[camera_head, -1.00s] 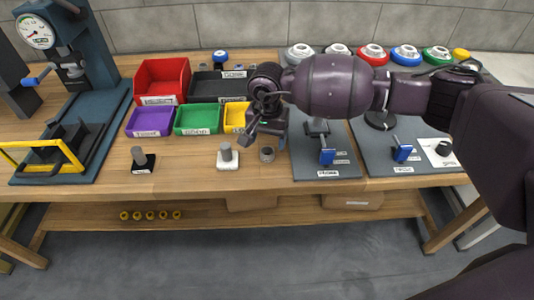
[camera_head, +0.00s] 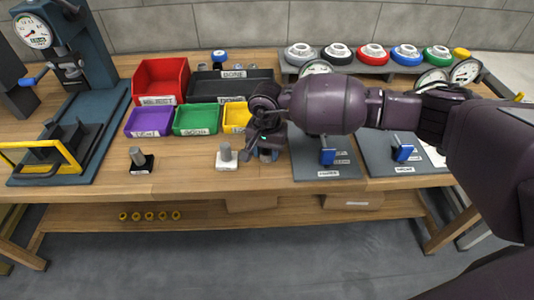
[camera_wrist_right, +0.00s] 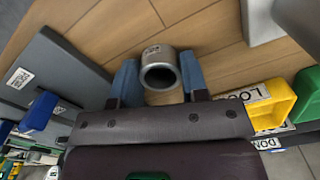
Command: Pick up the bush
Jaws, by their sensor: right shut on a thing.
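The bush is a short grey metal ring with a bore, seen in the right wrist view (camera_wrist_right: 159,56) on the wooden bench top. My right gripper (camera_head: 266,154) is down at the bench near the front edge. Its two blue fingers lie on either side of the bush in the wrist view (camera_wrist_right: 158,68) and are shut on it. In the head view the gripper hides most of the bush. My left gripper is not in view.
A grey peg on a white base (camera_head: 226,157) stands close left of the gripper. The yellow bin (camera_head: 235,116) and green bin (camera_head: 196,119) are behind it. A grey board with a blue part (camera_head: 327,157) lies to the right. A peg on a black base (camera_head: 140,160) is farther left.

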